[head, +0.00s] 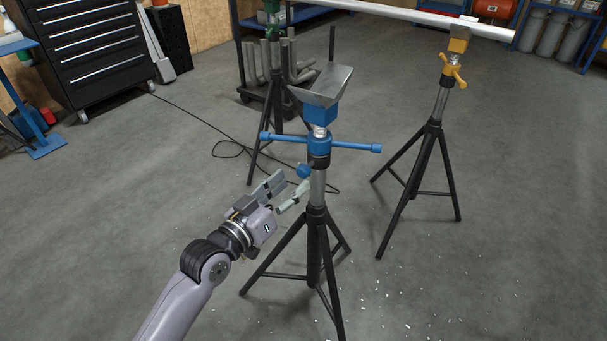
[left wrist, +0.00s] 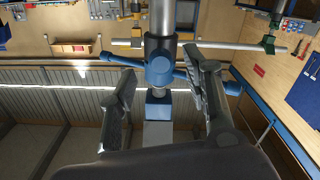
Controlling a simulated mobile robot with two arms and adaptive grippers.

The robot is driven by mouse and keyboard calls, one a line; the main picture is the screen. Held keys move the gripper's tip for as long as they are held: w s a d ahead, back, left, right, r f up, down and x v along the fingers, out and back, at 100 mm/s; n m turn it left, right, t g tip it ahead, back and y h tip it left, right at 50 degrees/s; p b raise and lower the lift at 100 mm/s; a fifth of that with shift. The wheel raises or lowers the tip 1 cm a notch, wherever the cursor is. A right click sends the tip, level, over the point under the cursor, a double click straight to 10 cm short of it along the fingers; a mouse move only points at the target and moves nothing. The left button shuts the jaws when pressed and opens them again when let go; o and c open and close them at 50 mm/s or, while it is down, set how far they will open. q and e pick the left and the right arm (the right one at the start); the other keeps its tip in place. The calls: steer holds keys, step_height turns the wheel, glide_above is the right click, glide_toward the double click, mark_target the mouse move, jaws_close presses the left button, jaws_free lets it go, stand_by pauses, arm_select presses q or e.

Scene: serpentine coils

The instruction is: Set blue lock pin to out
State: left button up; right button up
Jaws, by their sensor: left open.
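The blue lock pin (head: 304,171) is a round blue knob on the side of the blue-headed stand's post, below the blue T-handle (head: 320,144). In the left wrist view the blue lock pin (left wrist: 159,68) faces the camera, between the two fingers in the picture. My left gripper (head: 293,184) is open, just left of and below the pin, with its fingers pointing toward the post. In the left wrist view my left gripper (left wrist: 164,80) has nothing in its jaws; whether a finger touches the pin cannot be told. My right gripper is not in view.
The blue stand's black tripod legs (head: 318,260) spread below the gripper. A yellow-headed stand (head: 442,110) on the right holds a long pale pipe (head: 410,15). A cart (head: 275,95) with grey pipes stands behind. A cable (head: 205,140) lies on the floor; the front floor is mostly clear.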

mark_target(301, 175)
arm_select(q)
steer(key=x, duration=0.5)
steer(key=shift+w+d+b, duration=0.2)
steer(key=shift+w+b, duration=0.1)
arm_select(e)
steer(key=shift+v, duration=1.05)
arm_select(q)
steer(key=shift+c, duration=0.4)
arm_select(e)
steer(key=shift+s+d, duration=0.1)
arm_select(q)
jaws_close()
